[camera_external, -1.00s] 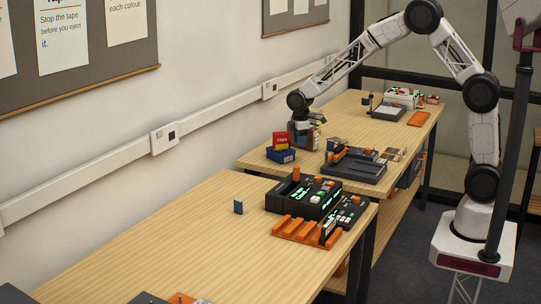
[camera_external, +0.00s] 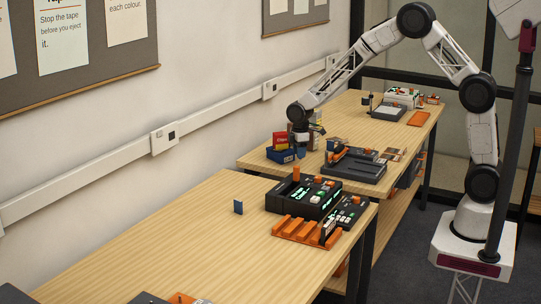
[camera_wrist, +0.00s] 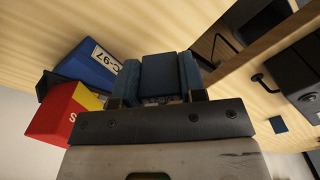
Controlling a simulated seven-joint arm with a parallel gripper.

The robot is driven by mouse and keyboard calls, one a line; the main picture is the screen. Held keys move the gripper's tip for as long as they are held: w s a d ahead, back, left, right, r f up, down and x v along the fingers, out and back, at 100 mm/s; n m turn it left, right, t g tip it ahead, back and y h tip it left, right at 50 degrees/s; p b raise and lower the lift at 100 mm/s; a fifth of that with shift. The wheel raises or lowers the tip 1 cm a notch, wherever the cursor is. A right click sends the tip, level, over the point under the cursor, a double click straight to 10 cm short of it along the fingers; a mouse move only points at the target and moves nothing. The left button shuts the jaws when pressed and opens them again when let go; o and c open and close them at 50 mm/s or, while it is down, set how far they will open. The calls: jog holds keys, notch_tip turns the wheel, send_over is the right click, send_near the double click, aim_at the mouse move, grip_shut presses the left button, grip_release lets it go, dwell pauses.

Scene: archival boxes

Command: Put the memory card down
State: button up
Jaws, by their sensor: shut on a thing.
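My gripper (camera_wrist: 159,82) is shut on a dark blue flat block, which I take to be the memory card (camera_wrist: 160,72). The card sits between the two fingers in the wrist view. In the external view my gripper (camera_external: 300,143) hangs over the far table, just right of a blue box and a red box, with the blue card (camera_external: 301,153) showing small beneath it. I cannot tell whether the card touches the table.
The blue box (camera_external: 281,155), labelled C-97 in the wrist view, and the red and yellow box (camera_external: 280,138) stand close on my gripper's left. A dark device (camera_external: 356,170) lies to the right.

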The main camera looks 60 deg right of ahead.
jog(key=shift+f, duration=0.55)
jog(key=shift+f, duration=1.85)
jog(key=shift+f, duration=0.1)
jog(key=o, duration=0.9)
notch_tip(320, 180, up, 12)
jog(key=shift+r, duration=0.1)
